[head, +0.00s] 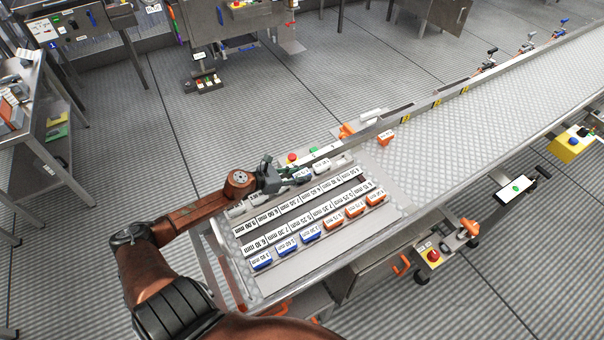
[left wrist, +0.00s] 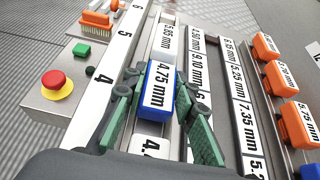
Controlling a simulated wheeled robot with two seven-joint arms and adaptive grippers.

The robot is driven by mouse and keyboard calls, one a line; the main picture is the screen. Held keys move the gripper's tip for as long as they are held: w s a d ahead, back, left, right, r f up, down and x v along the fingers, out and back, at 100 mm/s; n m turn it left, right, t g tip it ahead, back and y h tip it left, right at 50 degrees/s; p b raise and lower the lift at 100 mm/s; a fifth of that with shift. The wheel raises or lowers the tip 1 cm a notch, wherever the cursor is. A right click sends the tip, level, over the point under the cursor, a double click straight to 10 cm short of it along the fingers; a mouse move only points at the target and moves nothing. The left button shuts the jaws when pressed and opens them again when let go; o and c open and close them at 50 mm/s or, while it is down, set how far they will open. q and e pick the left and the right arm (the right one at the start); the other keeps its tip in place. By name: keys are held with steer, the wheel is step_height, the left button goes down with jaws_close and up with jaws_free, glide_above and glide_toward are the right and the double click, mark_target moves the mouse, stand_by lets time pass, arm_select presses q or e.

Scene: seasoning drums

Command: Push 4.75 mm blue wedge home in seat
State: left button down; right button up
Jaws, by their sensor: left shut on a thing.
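The blue wedge (left wrist: 158,90) has a white top label reading 4.75 mm. In the left wrist view it sits between the green fingers of my left gripper (left wrist: 155,92), which are shut on its sides. It is in line with a row of white label plates; a plate reading 5.85 mm (left wrist: 166,38) lies just beyond it. In the head view my left gripper (head: 282,174) is over the back row of the board, with the blue wedge (head: 302,174) at its fingertips. The wedge's underside and the seat below it are hidden, so I cannot tell how deep it sits. My right gripper is not in view.
A front row holds blue wedges (head: 286,250) and orange wedges (head: 354,210). An orange brush (left wrist: 96,22) lies beyond. The conveyor (head: 480,100) extends right, mostly clear.

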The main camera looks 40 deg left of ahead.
arm_select(q)
steer(key=c, duration=1.5)
jaws_free()
steer(key=v, duration=1.2)
steer(key=shift+f, duration=0.1)
